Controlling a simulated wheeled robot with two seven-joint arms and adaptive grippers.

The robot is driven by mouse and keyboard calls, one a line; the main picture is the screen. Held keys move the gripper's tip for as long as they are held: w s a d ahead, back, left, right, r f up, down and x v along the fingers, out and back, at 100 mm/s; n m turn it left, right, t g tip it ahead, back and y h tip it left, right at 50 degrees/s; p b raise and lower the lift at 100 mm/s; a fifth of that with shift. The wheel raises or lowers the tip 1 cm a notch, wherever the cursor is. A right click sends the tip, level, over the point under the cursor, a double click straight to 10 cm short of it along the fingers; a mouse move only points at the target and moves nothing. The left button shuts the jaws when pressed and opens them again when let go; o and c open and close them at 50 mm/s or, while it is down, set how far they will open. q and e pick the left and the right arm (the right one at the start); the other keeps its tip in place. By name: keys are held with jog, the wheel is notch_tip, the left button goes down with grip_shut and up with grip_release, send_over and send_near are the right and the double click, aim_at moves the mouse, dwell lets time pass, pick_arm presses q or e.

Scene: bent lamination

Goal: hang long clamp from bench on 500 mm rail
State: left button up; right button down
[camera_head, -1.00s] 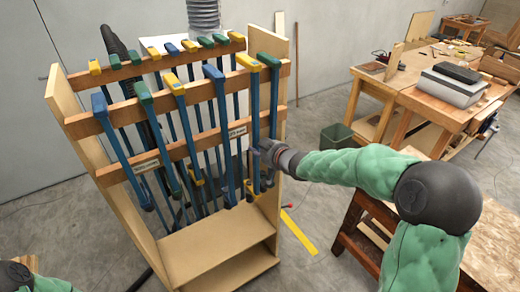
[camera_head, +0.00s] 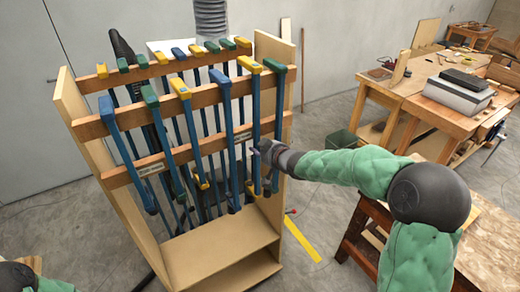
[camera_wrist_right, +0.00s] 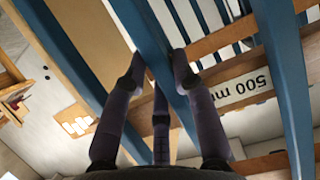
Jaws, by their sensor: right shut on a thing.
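My right gripper (camera_head: 259,155) is shut on the blue bar of a long clamp with a yellow head (camera_head: 249,66), at the right part of the rack. The clamp hangs upright, its head level with the neighbouring heads by the upper front rail (camera_head: 205,98); whether it rests on the rail cannot be told. In the right wrist view the fingers (camera_wrist_right: 160,76) sit on both sides of the blue bar (camera_wrist_right: 150,35). A "500 mm" label (camera_wrist_right: 242,89) shows on a wooden rail beside it. My left gripper is out of view.
A green-headed clamp (camera_head: 274,66) hangs close on the right, a blue-headed one (camera_head: 218,76) on the left. More clamps fill the wooden rack (camera_head: 72,100). A workbench (camera_head: 412,95) stands at the right, with a green bin (camera_head: 340,142) beside it.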

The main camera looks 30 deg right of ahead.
jog(key=shift+f, duration=0.1)
dwell(0.6)
jog(key=shift+f+b, duration=0.7)
jog(key=shift+b, duration=0.15)
jog(key=c, duration=1)
grip_release()
jog(key=shift+o, duration=0.4)
jog(key=v, duration=1.2)
jog(key=shift+s, duration=0.1)
